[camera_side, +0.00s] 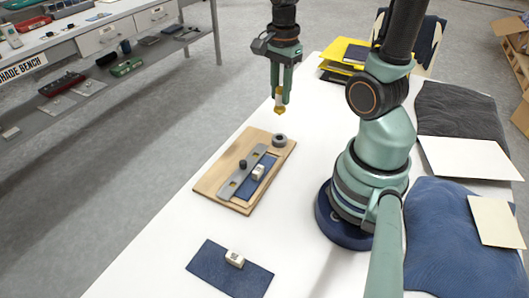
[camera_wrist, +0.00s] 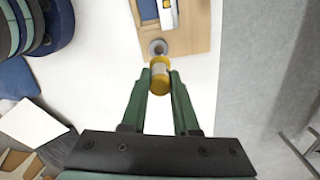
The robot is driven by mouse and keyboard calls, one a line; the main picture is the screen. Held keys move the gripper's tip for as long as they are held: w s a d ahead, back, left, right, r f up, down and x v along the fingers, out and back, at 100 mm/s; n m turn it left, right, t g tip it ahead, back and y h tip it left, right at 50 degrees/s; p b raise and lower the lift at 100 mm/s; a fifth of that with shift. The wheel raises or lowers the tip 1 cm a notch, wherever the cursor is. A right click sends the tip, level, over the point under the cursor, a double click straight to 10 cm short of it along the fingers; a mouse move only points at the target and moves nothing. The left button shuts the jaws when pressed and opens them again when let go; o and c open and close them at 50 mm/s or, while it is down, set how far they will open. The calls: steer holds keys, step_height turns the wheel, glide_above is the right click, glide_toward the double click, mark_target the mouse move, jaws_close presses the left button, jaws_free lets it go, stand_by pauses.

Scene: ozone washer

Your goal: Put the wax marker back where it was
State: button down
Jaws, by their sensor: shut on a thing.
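The wax marker (camera_side: 279,108), a short stub with a white band and yellow ends, is held in the air above the table. My gripper (camera_side: 281,92) is shut on it, and the yellow end points down. In the wrist view the marker (camera_wrist: 160,76) sits between the two green fingertips (camera_wrist: 160,79). Below it, a grey round ring-shaped holder (camera_side: 279,140) stands at the far corner of a wooden board (camera_side: 213,178). In the wrist view the holder (camera_wrist: 158,46) shows just beyond the marker, partly hidden by it. The marker is apart from the holder.
A blue cloth (camera_side: 222,269) bearing a second white block (camera_side: 234,258) lies nearer. Folded fabric lies right of my base. White table between is clear.

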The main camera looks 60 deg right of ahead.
mark_target(280, 88)
steer(key=shift+f, duration=4.15)
steer(key=shift+f, duration=0.25)
steer(key=c, duration=0.7)
jaws_free()
step_height(280, 88, up, 12)
steer(key=shift+a+r, duration=0.1)
steer(key=shift+r, duration=0.15)
steer(key=shift+w+a+r+n+t, duration=0.6)
steer(key=shift+a+r+n+t, duration=0.45)
steer(key=shift+a+n, duration=1.75)
steer(key=shift+w+a+r+n+t, duration=0.7)
steer(key=shift+a+r+n, duration=0.55)
steer(key=shift+n, duration=2.95)
steer(key=shift+w+a+r+n+t, duration=0.45)
steer(key=shift+a+r+n+t, duration=0.6)
steer(key=shift+a+n, duration=1.75)
